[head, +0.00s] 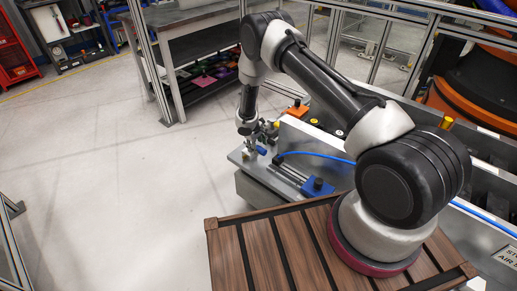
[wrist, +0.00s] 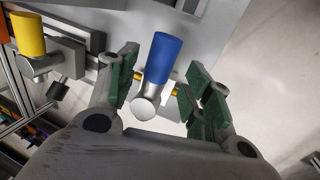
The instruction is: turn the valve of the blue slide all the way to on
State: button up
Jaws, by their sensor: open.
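In the wrist view, a blue valve handle (wrist: 164,60) on a round silver valve body (wrist: 147,104) stands between the two green-padded fingers of my gripper (wrist: 161,72). The fingers are open, one on each side of the valve, with visible gaps to the handle. A brass-coloured stem shows on both sides of the valve body. In the head view, my gripper (head: 253,140) points down at the near end of the metal unit, and the small blue handle (head: 261,150) shows beside it. The fingers are too small there to make out.
A yellow handle (wrist: 28,34) on another valve is left of my gripper in the wrist view. In the head view, a slide with a blue block (head: 318,186) and a blue hose (head: 318,154) lie right of the gripper. Open floor (head: 120,170) is at left.

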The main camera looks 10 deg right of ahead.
jog(key=shift+x, duration=1.45)
grip_shut()
